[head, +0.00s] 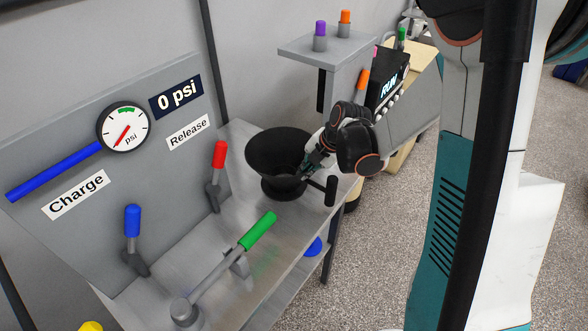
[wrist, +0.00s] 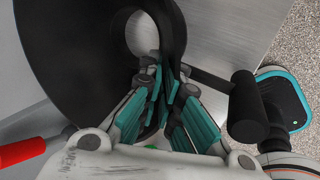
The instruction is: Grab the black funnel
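The black funnel (head: 275,150) stands upright, wide mouth up, on the metal bench beside the gauge panel. My gripper (head: 303,172) reaches in from the right at the funnel's right side. The funnel's lower part is partly hidden by the fingers in the wrist view.
A black-handled lever (head: 330,190) sticks out right of the funnel, close to my gripper; it also shows in the wrist view (wrist: 246,105). Red (head: 218,160), blue (head: 132,225) and green (head: 257,231) levers stand left and in front. A grey shelf (head: 330,47) hangs behind.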

